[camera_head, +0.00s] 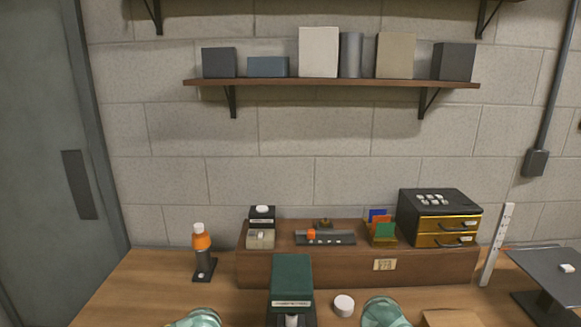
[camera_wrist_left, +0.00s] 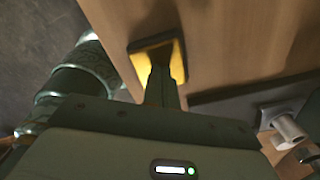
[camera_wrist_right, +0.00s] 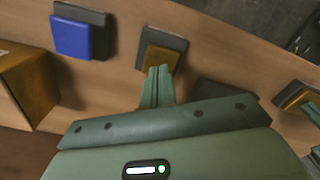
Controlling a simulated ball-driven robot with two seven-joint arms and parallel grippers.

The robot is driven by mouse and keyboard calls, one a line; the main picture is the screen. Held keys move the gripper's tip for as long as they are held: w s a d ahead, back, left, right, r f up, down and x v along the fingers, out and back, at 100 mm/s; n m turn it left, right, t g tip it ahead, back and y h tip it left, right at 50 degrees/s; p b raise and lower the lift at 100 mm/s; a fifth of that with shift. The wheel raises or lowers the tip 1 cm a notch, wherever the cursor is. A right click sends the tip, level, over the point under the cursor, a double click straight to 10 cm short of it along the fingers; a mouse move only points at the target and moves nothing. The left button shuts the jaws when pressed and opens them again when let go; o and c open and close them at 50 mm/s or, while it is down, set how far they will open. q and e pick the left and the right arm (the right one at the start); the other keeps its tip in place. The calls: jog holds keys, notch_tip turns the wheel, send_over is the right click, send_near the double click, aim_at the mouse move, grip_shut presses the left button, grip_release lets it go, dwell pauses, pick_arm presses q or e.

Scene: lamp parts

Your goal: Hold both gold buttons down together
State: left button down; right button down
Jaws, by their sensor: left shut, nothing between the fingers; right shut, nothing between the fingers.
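In the left wrist view a gold button (camera_wrist_left: 177,66) on a dark square base lies on the wooden table. My left gripper (camera_wrist_left: 160,70) is shut and empty, its fingertips overlapping the gold face. In the right wrist view another gold button (camera_wrist_right: 160,58) sits on a dark base. My right gripper (camera_wrist_right: 158,72) is shut and empty, its tips at the near part of that button's face. The left gold button (camera_wrist_right: 294,96) also shows at that view's right edge, beside my left gripper's finger. Contact and how far either button is down cannot be told. The head view shows neither button.
A blue button (camera_wrist_right: 79,37) lies left of the right gold button, near a box (camera_wrist_right: 27,82). A dark plate with a grey cylinder (camera_wrist_left: 287,127) is right of the left gripper. A dark green block (camera_head: 291,278) and white disc (camera_head: 344,305) stand at the table's front.

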pick_arm(q)
jog(key=shift+s+f, duration=0.25)
jog(key=shift+f, duration=0.05)
pick_arm(e)
jog(key=shift+f, duration=1.65)
pick_arm(q)
jog(key=shift+a, duration=0.1)
pick_arm(e)
jog(key=shift+s+f, duration=0.2)
jog(key=shift+f, duration=0.05)
dwell(1.6)
jog(key=shift+w+r, duration=0.15)
jog(key=shift+r, duration=3.6)
